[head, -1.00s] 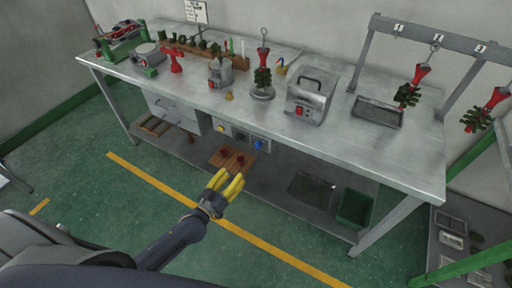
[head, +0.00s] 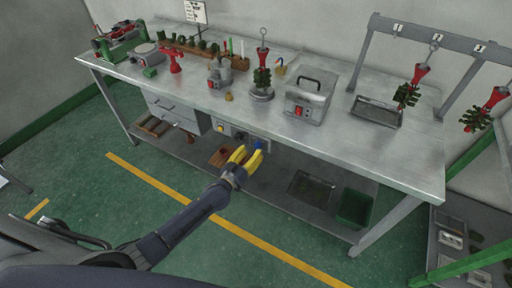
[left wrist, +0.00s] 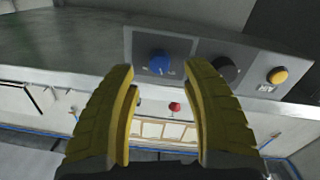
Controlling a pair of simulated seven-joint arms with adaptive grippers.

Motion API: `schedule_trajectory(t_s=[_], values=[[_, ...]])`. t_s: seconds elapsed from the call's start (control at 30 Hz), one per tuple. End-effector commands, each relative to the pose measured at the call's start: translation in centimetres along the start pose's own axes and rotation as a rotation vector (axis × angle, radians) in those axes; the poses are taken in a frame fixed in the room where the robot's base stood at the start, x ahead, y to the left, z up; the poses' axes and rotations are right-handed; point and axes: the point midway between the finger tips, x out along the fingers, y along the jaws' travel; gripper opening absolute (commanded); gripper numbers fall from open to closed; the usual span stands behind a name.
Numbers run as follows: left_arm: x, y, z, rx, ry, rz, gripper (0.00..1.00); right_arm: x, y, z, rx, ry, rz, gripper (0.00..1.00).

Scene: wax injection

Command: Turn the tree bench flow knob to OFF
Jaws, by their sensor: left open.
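A control panel sits on the front of the steel bench (head: 340,140), under the top. It carries a blue knob (head: 257,143), a black knob (left wrist: 225,69) and a yellow button (head: 221,128). In the left wrist view the blue knob (left wrist: 159,62) lies straight ahead, between the fingertips in the picture, with a gap to the panel. The panel lettering is too small to read, so I cannot tell which knob is marked flow. My left gripper (head: 248,158), with yellow fingers, is open and empty just in front of the blue knob. My right gripper is out of view.
The bench's front edge overhangs the panel. A lower shelf below holds a wooden board (head: 219,157), a dark tray (head: 310,187) and a green bin (head: 355,207). Drawers (head: 172,112) are left of the panel. The floor in front is clear.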

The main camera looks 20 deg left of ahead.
Motion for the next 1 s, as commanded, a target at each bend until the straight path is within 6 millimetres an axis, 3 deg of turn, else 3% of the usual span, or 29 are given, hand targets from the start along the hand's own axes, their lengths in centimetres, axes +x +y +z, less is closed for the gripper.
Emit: schedule_trajectory(t_s=[0.3,0.83,1.0], values=[[3.2,0.1,0.0,0.000,0.000,0.001,0.48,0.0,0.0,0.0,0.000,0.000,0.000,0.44],[4.0,0.0,0.0,0.000,0.000,0.000,0.49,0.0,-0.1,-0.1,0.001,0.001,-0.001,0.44],[4.0,0.0,0.0,0.000,0.000,0.000,0.29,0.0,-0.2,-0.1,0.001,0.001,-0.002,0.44]])
